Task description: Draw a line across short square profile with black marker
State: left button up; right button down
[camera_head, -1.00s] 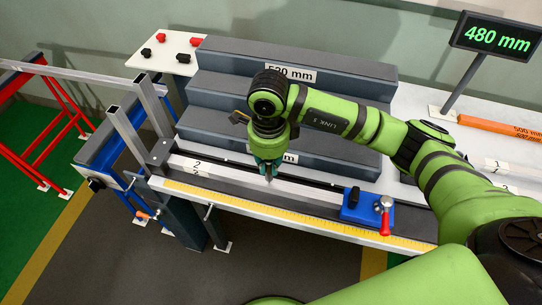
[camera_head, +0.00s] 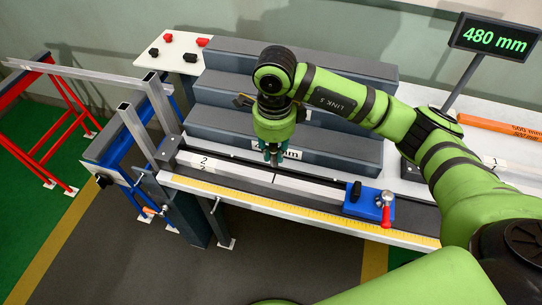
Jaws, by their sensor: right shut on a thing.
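The short square profile (camera_head: 235,170) is a light metal bar lying lengthwise in the bench fixture, with labels reading 2 near its left end. A thin dark line (camera_head: 275,178) crosses it near its middle. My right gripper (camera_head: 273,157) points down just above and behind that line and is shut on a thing. That thing is mostly hidden by the fingers, so I cannot make out the black marker clearly. My left gripper is out of view.
A blue stop block (camera_head: 362,205) with a red-handled lever stands at the profile's right. A yellow ruler (camera_head: 270,203) runs along the front edge. Grey steps (camera_head: 225,88) rise close behind. A display (camera_head: 495,37) reads 480 mm. Small black and red pieces lie on a white board (camera_head: 180,59).

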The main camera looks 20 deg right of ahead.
jog(key=shift+r+p, duration=0.55)
jog(key=shift+r, duration=1.05)
jog(key=shift+s, duration=0.1)
